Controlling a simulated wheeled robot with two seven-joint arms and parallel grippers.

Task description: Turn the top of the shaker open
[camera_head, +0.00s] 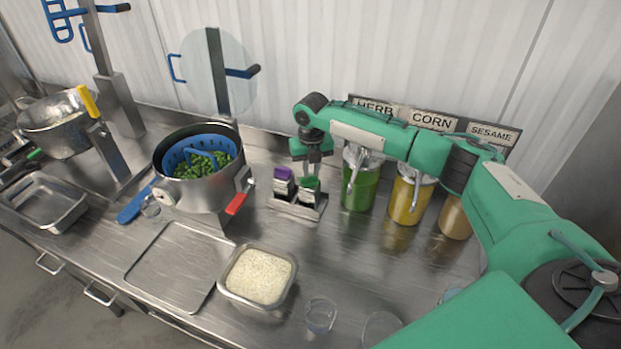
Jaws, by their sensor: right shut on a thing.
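Two shakers stand side by side in a small metal holder (297,207) at the middle of the counter. One shaker has a purple top (283,173), and the other has a green top (311,183). My right gripper (312,172) points down and is shut on the green-topped shaker at its top. The fingers partly hide that top, and I cannot tell how far it is turned. My left gripper is not in view.
A pot (195,192) with a blue strainer of peas stands left. Green, yellow and tan jars (408,200) stand right of the shakers. A rice tray (232,291), an empty flat tray (178,268) and clear cups (320,317) are in front.

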